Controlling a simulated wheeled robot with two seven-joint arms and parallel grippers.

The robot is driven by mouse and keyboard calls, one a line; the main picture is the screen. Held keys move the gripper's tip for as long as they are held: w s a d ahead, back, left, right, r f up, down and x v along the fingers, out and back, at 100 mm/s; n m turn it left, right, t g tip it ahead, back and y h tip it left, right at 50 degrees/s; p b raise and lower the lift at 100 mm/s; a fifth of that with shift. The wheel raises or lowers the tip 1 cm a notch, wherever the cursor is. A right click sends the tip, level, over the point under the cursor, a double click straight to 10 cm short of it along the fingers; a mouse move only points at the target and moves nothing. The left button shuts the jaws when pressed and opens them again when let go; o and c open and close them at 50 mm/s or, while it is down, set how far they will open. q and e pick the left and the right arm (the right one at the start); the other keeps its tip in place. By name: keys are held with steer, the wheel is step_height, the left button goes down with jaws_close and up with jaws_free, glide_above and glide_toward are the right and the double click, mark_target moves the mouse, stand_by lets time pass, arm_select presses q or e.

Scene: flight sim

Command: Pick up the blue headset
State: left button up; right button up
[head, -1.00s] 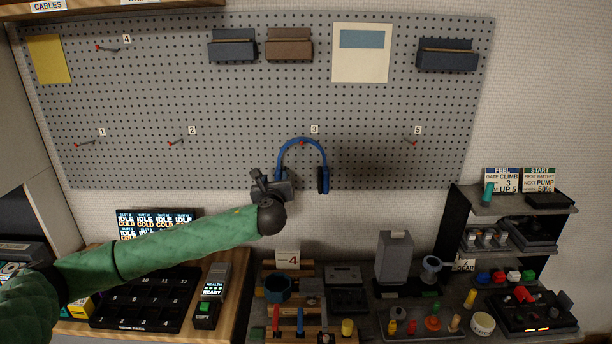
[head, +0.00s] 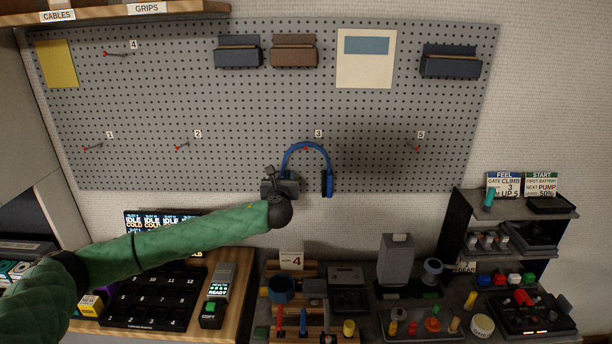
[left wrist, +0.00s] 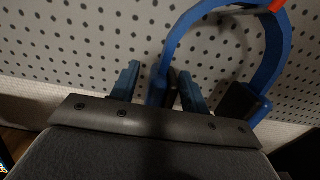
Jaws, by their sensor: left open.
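The blue headset (head: 321,152) hangs by its band from the red-tipped hook labelled 3 on the grey pegboard. Its right ear cup (head: 327,184) shows clearly; its left ear cup is mostly hidden behind my gripper in the head view. My left gripper (head: 277,180) is at the headset's lower left side. In the left wrist view, the two fingers of my left gripper (left wrist: 158,88) are apart, with the headset's near side (left wrist: 160,78) between them. I cannot tell whether either finger touches it. My right gripper is not in view.
The pegboard (head: 230,110) is close behind the headset. Bare hooks 2 (head: 183,145) and 5 (head: 414,147) stick out on either side. Below are a wooden rack (head: 315,335), a grey upright box (head: 397,260) and a stepped shelf (head: 515,217) at right.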

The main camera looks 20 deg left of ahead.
arm_select(q)
steer(key=shift+p+x, duration=0.5)
steer(key=shift+x, duration=0.5)
steer(key=shift+w+a, duration=0.1)
steer(key=shift+w, duration=0.3)
jaws_close()
